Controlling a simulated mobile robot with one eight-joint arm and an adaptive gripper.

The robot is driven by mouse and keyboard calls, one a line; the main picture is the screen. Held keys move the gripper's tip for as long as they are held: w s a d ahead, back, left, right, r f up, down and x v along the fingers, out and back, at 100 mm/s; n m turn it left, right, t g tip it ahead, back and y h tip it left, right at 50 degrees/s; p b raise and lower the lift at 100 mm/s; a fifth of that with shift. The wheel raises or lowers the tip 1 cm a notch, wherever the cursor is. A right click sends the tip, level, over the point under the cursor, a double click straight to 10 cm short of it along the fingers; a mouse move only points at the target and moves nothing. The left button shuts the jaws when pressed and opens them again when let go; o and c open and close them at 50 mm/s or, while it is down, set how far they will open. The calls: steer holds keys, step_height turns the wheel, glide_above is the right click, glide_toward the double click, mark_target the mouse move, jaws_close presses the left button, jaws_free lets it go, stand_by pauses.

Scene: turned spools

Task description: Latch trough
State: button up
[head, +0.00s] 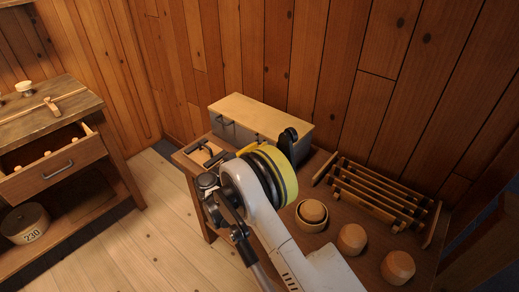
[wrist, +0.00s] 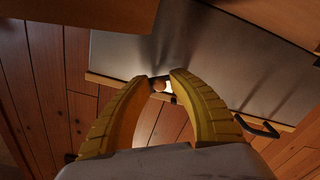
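The trough is a grey metal box (head: 235,130) with a pale wooden lid (head: 262,110), lying shut on top, at the back of the brown table. Its grey face (wrist: 225,60) fills much of the wrist view, with a dark handle (wrist: 257,128) at lower right. My gripper (wrist: 161,77) has two curved yellow fingers with tips a little apart at the face's wooden edge. A small orange-brown rounded thing (wrist: 158,86) shows between the tips; I cannot tell whether it is the latch or whether they touch it. In the head view my arm hides most of the gripper.
A ring-like wooden piece (head: 312,214) and two turned wooden pieces (head: 351,239) (head: 398,267) stand on the table (head: 340,270) at right. A slatted wooden rack (head: 380,190) lies behind them. A bench with an open drawer (head: 55,168) stands left; the floor between is clear.

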mark_target(260, 135)
jaws_close()
steer(key=shift+r, duration=0.1)
steer(key=n, duration=0.2)
steer(key=r+n, duration=0.1)
steer(key=n, duration=0.3)
steer(key=shift+w+a+r, duration=0.25)
steer(key=shift+a, duration=0.1)
steer(key=n, duration=0.4)
steer(key=a+n, duration=0.1)
steer(key=n, duration=0.1)
steer(key=shift+w+r, duration=0.4)
steer(key=shift+r+n, duration=0.1)
steer(key=shift+n, duration=0.2)
jaws_free()
steer(key=shift+a, duration=0.15)
